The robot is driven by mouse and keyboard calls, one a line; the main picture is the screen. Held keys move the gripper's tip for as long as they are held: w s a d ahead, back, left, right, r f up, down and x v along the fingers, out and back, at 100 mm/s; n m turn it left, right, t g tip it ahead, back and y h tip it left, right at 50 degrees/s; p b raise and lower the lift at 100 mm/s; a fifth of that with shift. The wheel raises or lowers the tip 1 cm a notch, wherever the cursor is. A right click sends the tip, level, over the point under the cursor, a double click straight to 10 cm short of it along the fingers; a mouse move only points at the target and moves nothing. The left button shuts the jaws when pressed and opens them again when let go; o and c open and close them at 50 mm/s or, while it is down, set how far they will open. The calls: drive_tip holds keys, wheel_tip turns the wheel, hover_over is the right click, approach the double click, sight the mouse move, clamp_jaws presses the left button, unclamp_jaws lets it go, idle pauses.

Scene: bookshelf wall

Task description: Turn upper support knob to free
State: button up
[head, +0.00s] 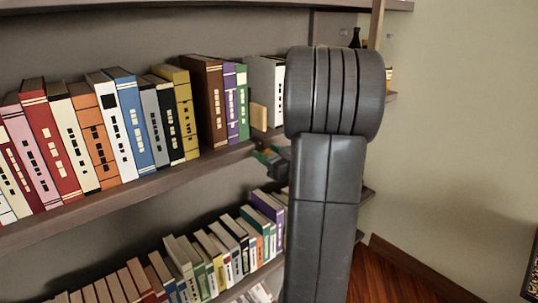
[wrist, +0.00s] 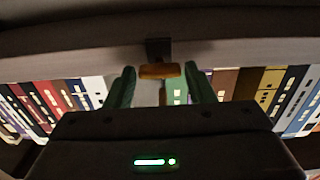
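In the wrist view, an orange knob (wrist: 160,71) sits on a dark mount (wrist: 158,48) at the shelf edge. Its wide bar lies crosswise in the picture, with a narrow orange part below its middle. My gripper (wrist: 162,84) has its two green fingers apart, one on each side of the knob, with a visible gap to each. It is open and holds nothing. In the head view, my gripper (head: 270,158) shows only partly, just under the middle shelf's edge, left of my arm. The knob cannot be made out clearly there.
Rows of books (head: 130,120) stand on the middle shelf (head: 130,185), and more books (head: 215,255) stand below. A tan block (head: 258,116) sits before the books near my arm. My arm hides the shelf's right part. The wall at right is bare.

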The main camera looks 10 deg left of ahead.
drive_tip(key=shift+o, duration=0.9)
drive_tip(key=v, duration=1.4)
drive_tip(key=shift+b, duration=0.3)
drive_tip(key=shift+w+a, duration=0.1)
drive_tip(key=shift+a, duration=0.1)
drive_tip(key=x, duration=1.3)
drive_tip(key=shift+w+a+p, duration=0.2)
drive_tip(key=shift+a+p, duration=0.05)
drive_tip(key=shift+p, duration=0.05)
drive_tip(key=shift+d, duration=0.1)
